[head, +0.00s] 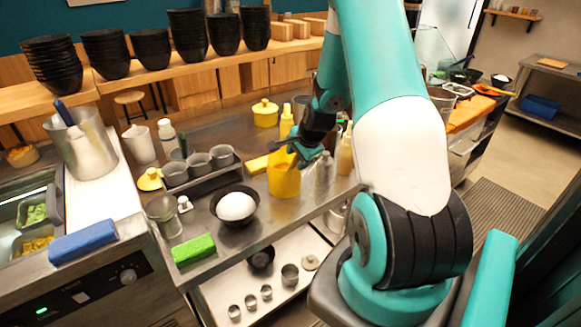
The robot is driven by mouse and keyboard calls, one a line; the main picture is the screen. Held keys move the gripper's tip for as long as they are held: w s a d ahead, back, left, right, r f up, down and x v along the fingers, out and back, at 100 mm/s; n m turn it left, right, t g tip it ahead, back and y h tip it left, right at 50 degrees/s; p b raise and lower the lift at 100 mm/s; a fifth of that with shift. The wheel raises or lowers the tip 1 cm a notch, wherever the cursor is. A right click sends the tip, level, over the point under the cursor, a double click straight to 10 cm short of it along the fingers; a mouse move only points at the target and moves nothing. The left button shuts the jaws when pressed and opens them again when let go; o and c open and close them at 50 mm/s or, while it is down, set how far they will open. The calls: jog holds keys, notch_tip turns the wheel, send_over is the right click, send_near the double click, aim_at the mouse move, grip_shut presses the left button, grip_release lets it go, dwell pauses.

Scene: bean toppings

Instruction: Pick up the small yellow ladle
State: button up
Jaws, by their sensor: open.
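My gripper (304,157) is above the right side of a tall yellow container (284,183) on the steel counter. I cannot clearly make out the ladle elsewhere. My arm and gripper hide part of the area behind the container.
A black bowl with a white mound (236,207), a metal cup rack (207,174), a green sponge (194,250) and a yellow lidded pot (265,113) share the counter (225,237). A yellow bottle (286,121) stands behind the container. A clear bottle (323,172) stands close to its right.

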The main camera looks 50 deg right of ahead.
grip_shut()
